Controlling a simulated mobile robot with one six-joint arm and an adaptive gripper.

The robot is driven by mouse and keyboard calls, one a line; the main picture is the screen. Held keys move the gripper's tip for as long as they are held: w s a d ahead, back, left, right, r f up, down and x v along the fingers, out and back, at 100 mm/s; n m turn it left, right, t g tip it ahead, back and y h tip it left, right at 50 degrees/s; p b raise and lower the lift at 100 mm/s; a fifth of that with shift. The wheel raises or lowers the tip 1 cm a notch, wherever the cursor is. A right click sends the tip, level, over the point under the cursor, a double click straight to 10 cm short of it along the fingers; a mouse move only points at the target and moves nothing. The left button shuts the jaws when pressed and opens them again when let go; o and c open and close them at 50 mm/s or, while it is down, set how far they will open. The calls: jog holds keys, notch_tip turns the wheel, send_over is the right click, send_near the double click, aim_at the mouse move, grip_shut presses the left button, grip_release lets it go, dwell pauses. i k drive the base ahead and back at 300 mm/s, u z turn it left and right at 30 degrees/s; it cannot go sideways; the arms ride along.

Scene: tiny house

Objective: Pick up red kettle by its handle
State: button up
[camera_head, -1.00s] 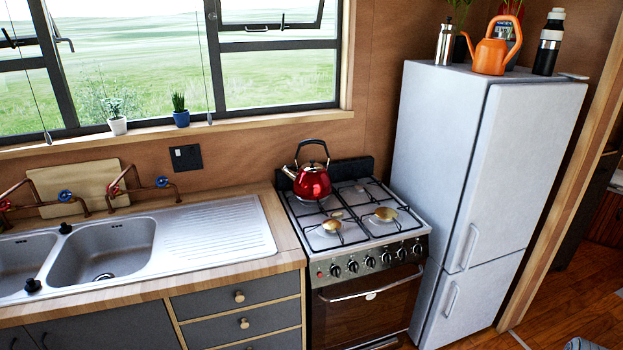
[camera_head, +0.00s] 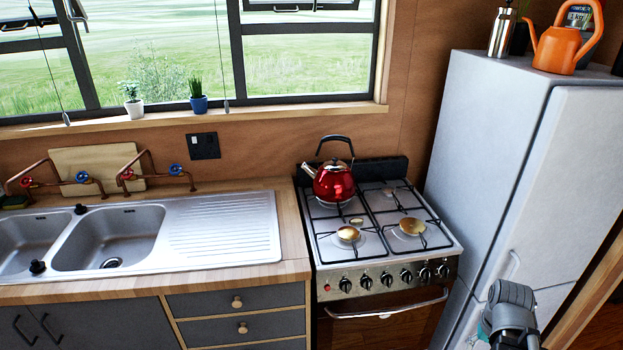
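The red kettle (camera_head: 334,184) stands upright on the back left burner of the stove (camera_head: 378,228). It is shiny, with a black arched handle (camera_head: 336,139) raised above its lid. Its spout points left. Nothing covers the kettle or its handle. Part of my arm shows at the bottom right, in front of the fridge and well apart from the kettle. I cannot make out my gripper's fingers in this view.
A steel double sink (camera_head: 110,240) with a drainer lies left of the stove. A tall white fridge (camera_head: 490,150) stands close on the right, with an orange watering can (camera_head: 558,47) on top. A window (camera_head: 300,60) and sill with two small plants are behind the counter.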

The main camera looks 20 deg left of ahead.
aim_at(330, 188)
jog(key=u, duration=0.3)
jog(key=i, duration=0.85)
jog(key=u, duration=0.6)
jog(key=i, duration=0.8)
jog(key=u, duration=0.15)
jog(key=k, duration=0.9)
jog(key=u, duration=0.15)
jog(key=i, duration=0.35)
